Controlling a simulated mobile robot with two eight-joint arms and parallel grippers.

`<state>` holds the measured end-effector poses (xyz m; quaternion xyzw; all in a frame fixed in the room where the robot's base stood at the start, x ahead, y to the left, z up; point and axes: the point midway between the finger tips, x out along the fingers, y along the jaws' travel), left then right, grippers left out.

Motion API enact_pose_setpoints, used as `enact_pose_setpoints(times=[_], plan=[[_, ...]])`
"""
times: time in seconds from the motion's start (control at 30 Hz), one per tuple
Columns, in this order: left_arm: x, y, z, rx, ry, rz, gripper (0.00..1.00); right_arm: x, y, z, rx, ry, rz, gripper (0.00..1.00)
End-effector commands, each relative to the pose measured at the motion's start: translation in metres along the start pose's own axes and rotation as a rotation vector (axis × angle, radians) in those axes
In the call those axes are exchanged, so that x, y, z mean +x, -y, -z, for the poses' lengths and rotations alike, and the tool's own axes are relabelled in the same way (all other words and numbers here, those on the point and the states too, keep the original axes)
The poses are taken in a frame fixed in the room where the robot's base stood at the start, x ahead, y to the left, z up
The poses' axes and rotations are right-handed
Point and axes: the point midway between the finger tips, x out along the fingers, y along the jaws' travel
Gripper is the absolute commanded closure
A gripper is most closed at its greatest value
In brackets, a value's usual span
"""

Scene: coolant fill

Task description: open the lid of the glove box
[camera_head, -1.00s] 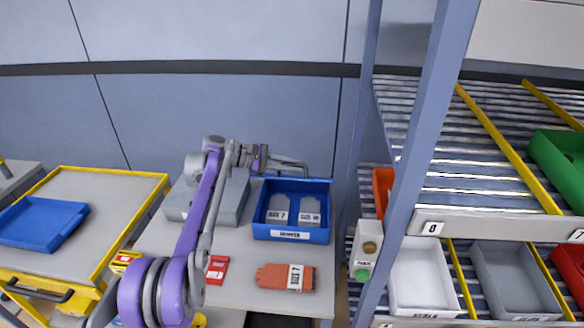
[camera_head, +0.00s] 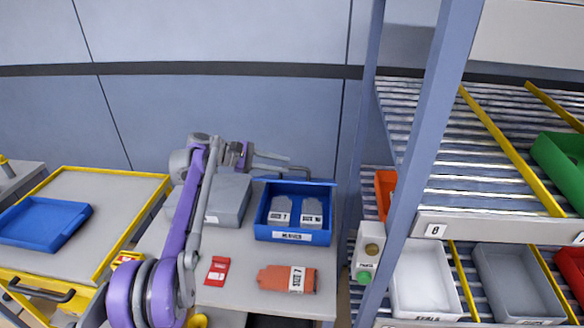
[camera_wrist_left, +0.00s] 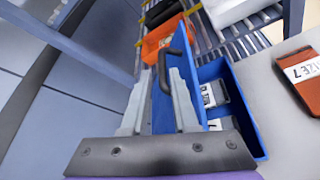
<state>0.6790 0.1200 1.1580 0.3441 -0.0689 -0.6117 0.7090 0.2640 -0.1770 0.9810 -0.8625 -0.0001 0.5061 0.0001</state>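The blue glove box (camera_head: 263,234) stands on the grey table, with two grey labelled packs (camera_head: 312,207) in it. Its inside is exposed from above. Its blue lid (camera_head: 322,183) shows as a thin strip along the back edge, standing up. In the left wrist view the lid (camera_wrist_left: 161,118) stands beside the open box (camera_wrist_left: 240,112), with a dark handle (camera_wrist_left: 166,58) near its top. My left gripper (camera_head: 297,164) is behind the box at the lid, its fingers apart. In the wrist view the lid appears between or beyond the fingers; contact is unclear. My right gripper is not in view.
A grey case (camera_head: 228,200) stands left of the box, below my left arm. An orange glove pack (camera_head: 270,278) and a red packet (camera_head: 217,270) lie in front. A rack post (camera_head: 410,170) and a button box (camera_head: 368,250) stand to the right.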

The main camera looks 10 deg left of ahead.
Motion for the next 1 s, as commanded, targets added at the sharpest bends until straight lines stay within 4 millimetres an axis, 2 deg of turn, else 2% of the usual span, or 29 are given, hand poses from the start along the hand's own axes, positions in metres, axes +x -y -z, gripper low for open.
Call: enact_pose_setpoints(times=[0.03,0.2,0.4,0.83,0.93,1.0], plan=[[-0.012,0.0,0.001,-0.002,-0.003,-0.003,0.73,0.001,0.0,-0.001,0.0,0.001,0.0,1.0],[-0.043,0.0,0.001,0.0,-0.002,-0.002,0.73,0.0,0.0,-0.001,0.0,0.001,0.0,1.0],[-0.06,0.0,0.0,0.0,0.0,0.0,0.73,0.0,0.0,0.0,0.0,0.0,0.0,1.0],[-0.06,0.003,-0.004,0.012,-0.015,0.01,0.73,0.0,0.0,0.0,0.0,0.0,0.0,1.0],[-0.054,0.014,-0.014,0.053,-0.065,0.04,0.73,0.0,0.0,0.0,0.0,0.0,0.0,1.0],[-0.048,0.028,-0.024,0.103,-0.122,0.077,0.73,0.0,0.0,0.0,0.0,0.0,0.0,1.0]])
